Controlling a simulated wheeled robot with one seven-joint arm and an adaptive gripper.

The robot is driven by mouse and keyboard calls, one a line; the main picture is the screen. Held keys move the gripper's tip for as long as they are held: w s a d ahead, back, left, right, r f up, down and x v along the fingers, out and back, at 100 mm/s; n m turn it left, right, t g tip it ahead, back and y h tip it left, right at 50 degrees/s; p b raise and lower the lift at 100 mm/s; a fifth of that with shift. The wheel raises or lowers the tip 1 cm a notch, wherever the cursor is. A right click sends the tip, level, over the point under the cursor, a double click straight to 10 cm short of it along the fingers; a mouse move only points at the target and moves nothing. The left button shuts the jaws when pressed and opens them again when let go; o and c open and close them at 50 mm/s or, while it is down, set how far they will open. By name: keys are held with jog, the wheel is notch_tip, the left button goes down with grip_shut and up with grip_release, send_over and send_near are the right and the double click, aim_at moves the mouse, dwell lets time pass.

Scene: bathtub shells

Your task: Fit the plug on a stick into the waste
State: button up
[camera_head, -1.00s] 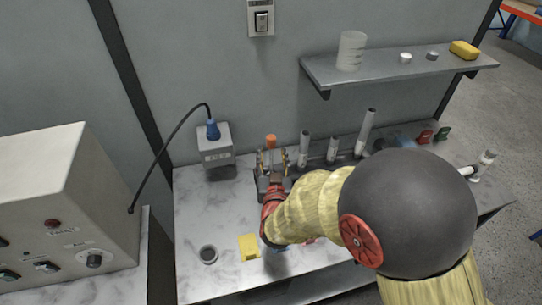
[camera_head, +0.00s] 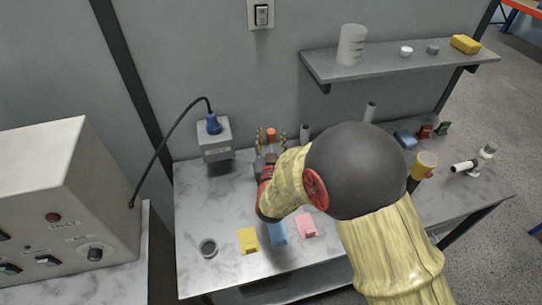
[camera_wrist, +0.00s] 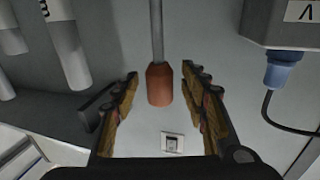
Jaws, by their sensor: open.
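A grey stick (camera_wrist: 157,35) with an orange-brown end (camera_wrist: 159,85) stands at the back of the worktop. The orange end also shows in the head view (camera_head: 271,134); the stick's other end is hidden. My gripper (camera_wrist: 160,78) is open, with one finger on each side of the orange end and a gap on both sides. In the head view my gripper (camera_head: 271,139) points at the back wall. A round dark opening with a pale rim, which looks like the waste (camera_head: 208,248), is at the worktop's front left.
Yellow (camera_head: 248,240), blue (camera_head: 278,234) and pink (camera_head: 306,226) blocks lie along the front. Grey tubes (camera_head: 304,134) stand at the back. A cabled box (camera_head: 215,140) is at the back left. A shelf (camera_head: 400,66) overhangs the right. A yellow cup (camera_head: 425,164) stands at right.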

jog(key=c, duration=0.3)
jog(key=c, duration=0.8)
grip_shut()
